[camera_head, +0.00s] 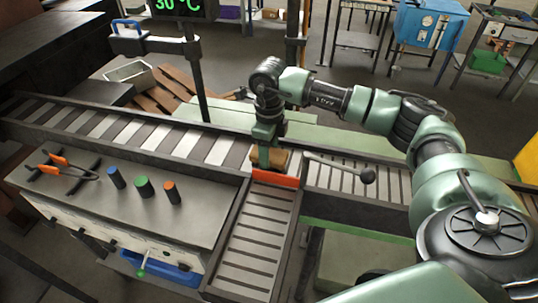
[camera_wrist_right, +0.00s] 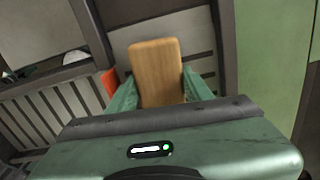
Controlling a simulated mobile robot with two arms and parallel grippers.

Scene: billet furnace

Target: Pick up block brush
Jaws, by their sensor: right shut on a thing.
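The block brush, a light wooden block, is between the two green fingers of my right gripper. It shows best in the right wrist view (camera_wrist_right: 157,68) and as a small brown patch in the head view (camera_head: 279,155). My right gripper (camera_head: 266,158) is shut on it, pointing down over the junction of the conveyors. The fingers (camera_wrist_right: 160,90) sit on either side of the block. Its bristles are hidden, and I cannot tell whether it touches the surface below. My left gripper is not in view.
An orange plate (camera_head: 275,179) stands close in front of the gripper. A lever with a black knob (camera_head: 367,175) is to its right. Slatted rollers (camera_head: 258,235) run toward me. A control console (camera_head: 110,215) with three coloured buttons and orange-handled tongs (camera_head: 62,166) is at left.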

